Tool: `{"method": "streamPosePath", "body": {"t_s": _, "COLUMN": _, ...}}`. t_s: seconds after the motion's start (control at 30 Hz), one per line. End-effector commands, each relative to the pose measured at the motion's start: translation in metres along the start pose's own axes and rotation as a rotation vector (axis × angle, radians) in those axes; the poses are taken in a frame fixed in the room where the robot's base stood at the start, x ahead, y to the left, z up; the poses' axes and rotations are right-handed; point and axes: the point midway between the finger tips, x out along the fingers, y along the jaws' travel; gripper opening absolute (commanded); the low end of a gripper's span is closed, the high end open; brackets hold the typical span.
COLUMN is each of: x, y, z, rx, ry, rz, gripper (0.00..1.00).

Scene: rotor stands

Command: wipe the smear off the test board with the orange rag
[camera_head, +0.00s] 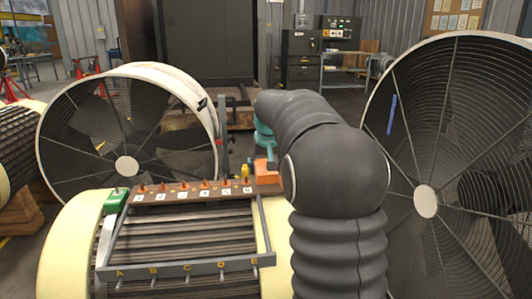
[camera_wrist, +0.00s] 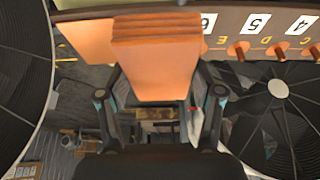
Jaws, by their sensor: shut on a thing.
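My gripper (camera_head: 264,142) is shut on the orange rag (camera_head: 267,172), a thick folded block. In the wrist view the rag (camera_wrist: 155,58) fills the space between the fingers (camera_wrist: 158,92). The rag is at the right end of a long brown board (camera_head: 190,194), which carries a row of numbered white labels and orange pegs. The board (camera_wrist: 228,22) also shows along the top of the wrist view, behind the rag. I cannot tell whether the rag touches it. I can make out no smear; part of the board is hidden by the rag and my arm.
A grey rail (camera_head: 185,268) with yellow letters crosses the front of the cream-rimmed rotor stand (camera_head: 75,240). A green block (camera_head: 116,201) sits at the board's left end, and a small yellow object (camera_head: 245,171) near the rag. Large caged fans stand left (camera_head: 126,166) and right (camera_head: 425,201).

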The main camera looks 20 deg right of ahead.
Motion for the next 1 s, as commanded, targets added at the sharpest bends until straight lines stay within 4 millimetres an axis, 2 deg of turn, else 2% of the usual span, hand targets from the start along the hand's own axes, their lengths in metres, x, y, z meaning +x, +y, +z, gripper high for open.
{"method": "streamPosePath", "body": {"t_s": 0.1, "x": -0.012, "y": -0.001, "z": -0.005, "rx": -0.001, "ry": 0.002, "rz": -0.001, "gripper": 0.33}}
{"method": "streamPosePath", "body": {"t_s": 0.4, "x": -0.030, "y": -0.003, "z": -0.012, "rx": -0.004, "ry": 0.001, "rz": -0.002, "gripper": 0.33}}
{"method": "streamPosePath", "body": {"t_s": 1.0, "x": -0.031, "y": -0.003, "z": -0.013, "rx": -0.004, "ry": 0.001, "rz": -0.002, "gripper": 0.33}}
